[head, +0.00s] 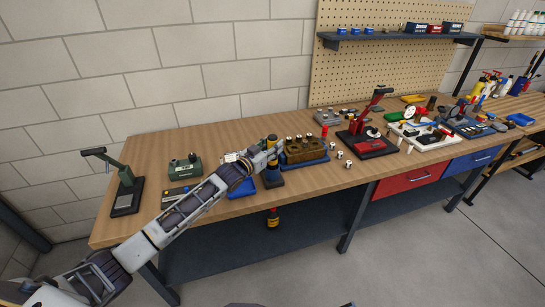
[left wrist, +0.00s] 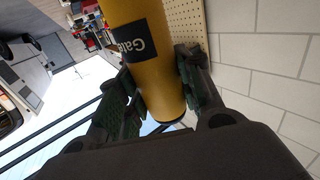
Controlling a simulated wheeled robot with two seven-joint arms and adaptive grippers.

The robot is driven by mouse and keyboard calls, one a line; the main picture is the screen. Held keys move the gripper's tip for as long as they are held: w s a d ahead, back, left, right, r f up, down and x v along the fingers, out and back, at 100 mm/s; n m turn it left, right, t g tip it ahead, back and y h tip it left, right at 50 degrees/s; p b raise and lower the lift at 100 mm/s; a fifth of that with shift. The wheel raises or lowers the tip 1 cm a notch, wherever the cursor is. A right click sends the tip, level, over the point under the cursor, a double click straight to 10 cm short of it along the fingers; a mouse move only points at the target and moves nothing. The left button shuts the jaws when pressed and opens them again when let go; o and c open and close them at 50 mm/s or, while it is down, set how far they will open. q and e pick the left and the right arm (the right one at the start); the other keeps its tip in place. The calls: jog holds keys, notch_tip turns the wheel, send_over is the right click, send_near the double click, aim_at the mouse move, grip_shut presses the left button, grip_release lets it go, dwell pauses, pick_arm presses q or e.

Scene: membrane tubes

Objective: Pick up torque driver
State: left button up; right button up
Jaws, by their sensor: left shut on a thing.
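The torque driver, a yellow cylinder with a black label band, fills the middle of the left wrist view (left wrist: 152,70). My left gripper (left wrist: 150,98) is shut on it, with one dark finger on each side. In the head view the left gripper (head: 266,154) is over the bench near its front edge, around the yellow and black driver (head: 271,141). A dark base block with a yellow part (head: 273,177) is just below the gripper; I cannot tell whether the driver touches it. My right gripper is not in view.
A wooden block with several fittings (head: 304,150) stands on a blue tray close right of the gripper. A green press (head: 124,180) stands at the bench's left end. A red press (head: 368,135) is farther right. A yellow and black object (head: 272,218) shows below the bench top.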

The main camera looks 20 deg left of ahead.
pick_arm(q)
jog(key=shift+r, duration=0.1)
jog(key=shift+c, duration=0.3)
jog(key=shift+r+b, duration=0.35)
jog(key=shift+r, duration=4.65)
jog(key=shift+f, duration=0.1)
